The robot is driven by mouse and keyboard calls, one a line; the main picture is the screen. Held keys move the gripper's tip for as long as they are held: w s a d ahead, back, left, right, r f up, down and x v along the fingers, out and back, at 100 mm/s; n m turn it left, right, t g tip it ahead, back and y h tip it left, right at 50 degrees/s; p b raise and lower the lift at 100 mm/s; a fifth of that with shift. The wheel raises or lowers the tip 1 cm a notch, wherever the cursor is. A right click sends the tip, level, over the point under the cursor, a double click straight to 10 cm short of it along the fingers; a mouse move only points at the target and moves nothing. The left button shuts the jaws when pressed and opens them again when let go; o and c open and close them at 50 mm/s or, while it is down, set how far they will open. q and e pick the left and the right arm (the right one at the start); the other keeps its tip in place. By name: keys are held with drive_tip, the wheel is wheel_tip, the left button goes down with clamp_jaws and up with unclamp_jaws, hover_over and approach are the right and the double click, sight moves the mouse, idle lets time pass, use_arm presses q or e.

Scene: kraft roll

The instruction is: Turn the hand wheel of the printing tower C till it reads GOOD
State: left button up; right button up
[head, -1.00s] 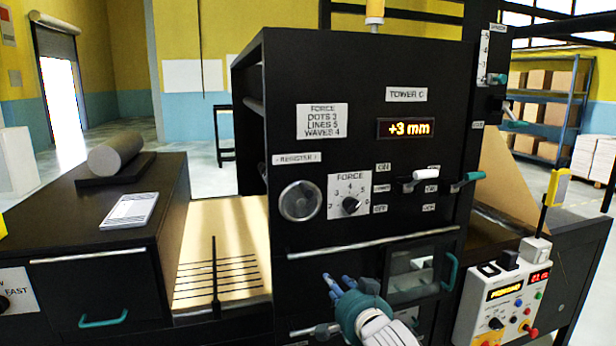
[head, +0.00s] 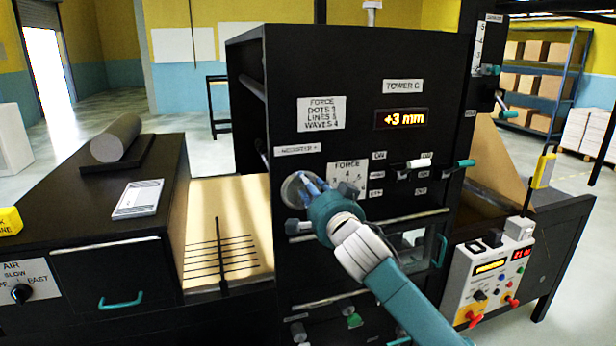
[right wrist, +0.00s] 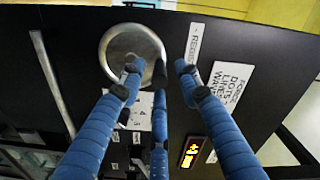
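Printing tower C (head: 430,235) is a black cabinet, and its orange display (head: 402,119) reads +3 mm. The round silver hand wheel (head: 289,188) is under the REGISTER label on the tower's left side. My right gripper (head: 309,184) is in front of the wheel, its blue fingers covering the wheel's right part. In the right wrist view the wheel (right wrist: 120,45) is just beyond the fingertips (right wrist: 160,72), which are spread apart and overlap its edge. I cannot tell whether they touch it. My left gripper is not in view.
The FORCE dial (head: 347,188) is right beside my fingers, with white and teal levers (head: 420,163) further right. A control box (head: 490,275) hangs at the lower right. A grey roll (head: 116,138) lies on the left cabinet.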

drive_tip(key=shift+p+x, duration=0.3)
drive_tip(key=shift+x, duration=0.85)
drive_tip(key=shift+c, duration=0.2)
drive_tip(key=shift+d, duration=0.1)
clamp_jaws()
drive_tip(key=shift+s+f, duration=0.1)
